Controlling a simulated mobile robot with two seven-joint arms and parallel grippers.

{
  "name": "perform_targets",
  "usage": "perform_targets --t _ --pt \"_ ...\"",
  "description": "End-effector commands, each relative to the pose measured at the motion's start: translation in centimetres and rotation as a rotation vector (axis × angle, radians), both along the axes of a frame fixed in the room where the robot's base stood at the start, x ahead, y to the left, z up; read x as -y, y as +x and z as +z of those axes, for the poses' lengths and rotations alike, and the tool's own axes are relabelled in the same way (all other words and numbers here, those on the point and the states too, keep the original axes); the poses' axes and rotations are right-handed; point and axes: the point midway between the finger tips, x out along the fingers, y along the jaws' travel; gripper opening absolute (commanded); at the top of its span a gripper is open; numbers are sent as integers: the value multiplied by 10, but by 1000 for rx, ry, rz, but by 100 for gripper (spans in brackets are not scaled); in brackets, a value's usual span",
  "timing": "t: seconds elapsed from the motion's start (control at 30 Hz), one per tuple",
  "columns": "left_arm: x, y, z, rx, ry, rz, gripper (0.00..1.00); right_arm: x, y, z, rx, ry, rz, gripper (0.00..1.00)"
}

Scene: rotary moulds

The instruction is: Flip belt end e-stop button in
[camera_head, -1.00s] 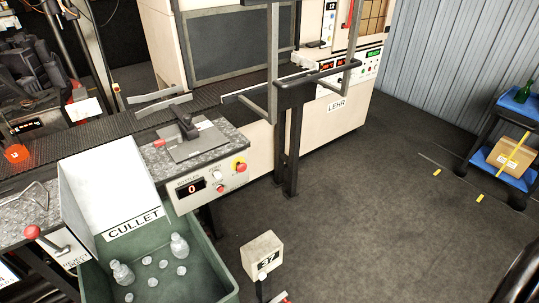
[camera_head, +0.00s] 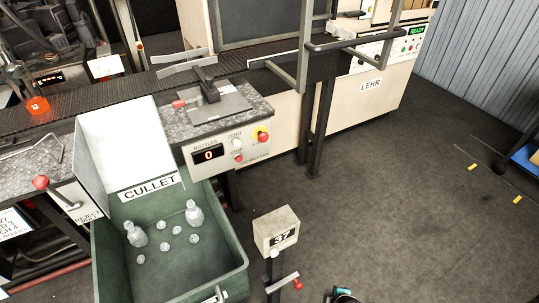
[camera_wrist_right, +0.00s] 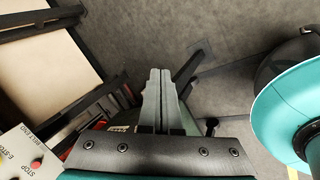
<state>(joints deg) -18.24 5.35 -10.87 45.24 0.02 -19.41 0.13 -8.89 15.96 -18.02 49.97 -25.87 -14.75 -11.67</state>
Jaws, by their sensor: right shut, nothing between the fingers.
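The belt end e-stop button (camera_head: 262,136) is a red mushroom button on a yellow base. It sits at the right of the white panel (camera_head: 190,160) at the conveyor's end. My right gripper (camera_wrist_right: 160,72) is shut and empty, apart from the panel. Only a small dark and teal part of my right arm shows at the bottom of the head view. My left gripper is out of view.
The green cullet bin (camera_head: 240,268) with bottles and glass pieces stands below the panel. A post box marked 37 (camera_head: 275,228) with a red-handled lever stands in front. Dark posts (camera_head: 318,130) stand right of the panel. Open floor (camera_head: 400,200) lies to the right.

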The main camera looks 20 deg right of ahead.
Motion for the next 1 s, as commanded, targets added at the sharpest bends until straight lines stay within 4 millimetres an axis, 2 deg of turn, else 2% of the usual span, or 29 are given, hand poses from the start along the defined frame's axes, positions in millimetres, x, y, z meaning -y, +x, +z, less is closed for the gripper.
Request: perform_targets --t 0.03,0.1,0.2,0.3,0.4,0.53,0.7,0.8,1.0 --pt "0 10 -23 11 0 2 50 16 48 2 78 -114 151 0" --pt "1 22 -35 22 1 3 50 29 102 23 169 -282 349 0" --pt "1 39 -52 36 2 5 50 38 170 63 292 -548 605 0" --pt "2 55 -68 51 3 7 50 37 224 108 403 -839 830 0" --pt "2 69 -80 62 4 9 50 28 260 152 495 -1130 1006 0" --pt "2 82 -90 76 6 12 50 9 284 199 578 -1450 1157 0" --pt "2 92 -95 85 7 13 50 -8 293 233 629 -1699 1242 0" --pt "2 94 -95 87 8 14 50 -12 293 241 638 -1752 1258 0" --pt "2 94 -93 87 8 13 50 -12 294 243 639 -1760 1260 0"
